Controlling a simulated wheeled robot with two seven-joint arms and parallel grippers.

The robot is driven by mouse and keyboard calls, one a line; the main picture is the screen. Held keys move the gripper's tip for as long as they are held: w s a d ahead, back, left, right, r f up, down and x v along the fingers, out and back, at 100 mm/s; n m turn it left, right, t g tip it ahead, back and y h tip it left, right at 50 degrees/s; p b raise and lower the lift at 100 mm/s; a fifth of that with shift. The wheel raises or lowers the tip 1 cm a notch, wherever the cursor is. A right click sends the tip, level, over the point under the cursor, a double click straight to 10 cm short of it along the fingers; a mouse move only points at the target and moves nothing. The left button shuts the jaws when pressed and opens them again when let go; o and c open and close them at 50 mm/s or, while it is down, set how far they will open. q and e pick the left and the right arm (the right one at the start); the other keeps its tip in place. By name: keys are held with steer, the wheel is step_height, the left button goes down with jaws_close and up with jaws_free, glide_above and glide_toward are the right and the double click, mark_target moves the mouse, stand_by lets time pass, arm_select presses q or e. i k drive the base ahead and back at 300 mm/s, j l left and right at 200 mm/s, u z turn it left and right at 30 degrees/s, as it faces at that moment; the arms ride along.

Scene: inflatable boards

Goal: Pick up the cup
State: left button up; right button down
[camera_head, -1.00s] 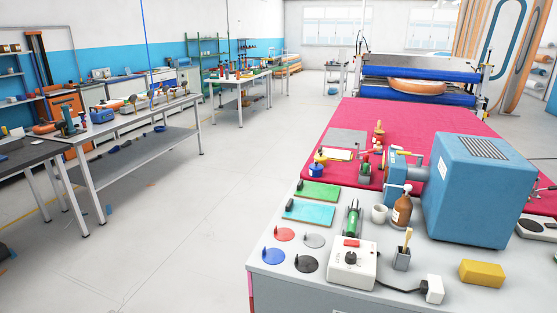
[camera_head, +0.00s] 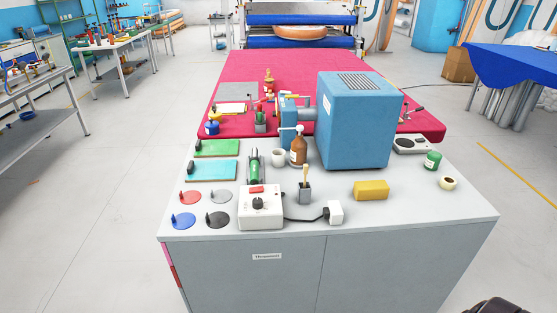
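A small white cup (camera_head: 278,156) stands upright on the grey cabinet top (camera_head: 420,215). It is just left of a brown bottle (camera_head: 298,147) with a white pump and right of a green cylindrical tool (camera_head: 255,166). The cup's near side is unobstructed. My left gripper is not in view. A dark rounded part shows at the bottom right edge; it looks like part of my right arm, and no fingers show on it.
A big blue machine (camera_head: 356,120) stands behind and right of the cup. In front are a white control box (camera_head: 261,208) with a cable, a grey brush holder (camera_head: 304,193) and a yellow block (camera_head: 371,190). Floor (camera_head: 90,230) left of the cabinet is clear.

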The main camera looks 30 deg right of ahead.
mark_target(280, 161)
steer(key=i+j+z, duration=0.1)
steer(key=i+z, duration=0.15)
steer(key=i, duration=0.25)
steer(key=i+j+z, duration=0.25)
steer(key=i, duration=0.2)
steer(key=l, duration=0.1)
